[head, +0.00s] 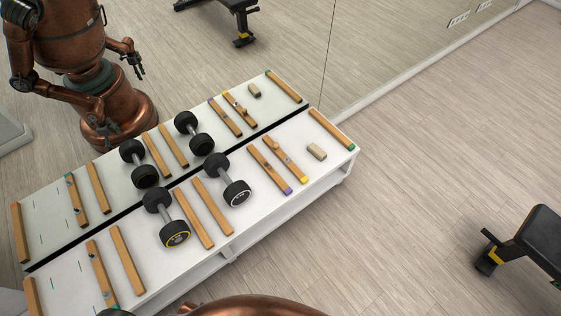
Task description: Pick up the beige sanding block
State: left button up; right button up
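The beige sanding block (316,151) is a small rectangular block lying on the white rack top (240,222) near its right end. It lies between a pair of wooden strips (285,158) on its left and a green-ended wooden strip (332,130) on its right. Nothing touches or covers it. Behind it, the mirror shows its reflection. Neither of my grippers shows directly; a reflected arm and gripper appear in the mirror at the upper left, well away from the rack.
Two black dumbbells (235,180) (166,218) and more wooden strips (202,218) lie left of the block. The mirror (290,45) stands along the rack's back edge. A black bench (530,243) stands at the right. The floor (420,150) right of the rack is clear.

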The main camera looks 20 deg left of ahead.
aim_at(314, 149)
jog(key=z, duration=1.3)
jog(key=i, duration=1.85)
jog(key=u, duration=1.55)
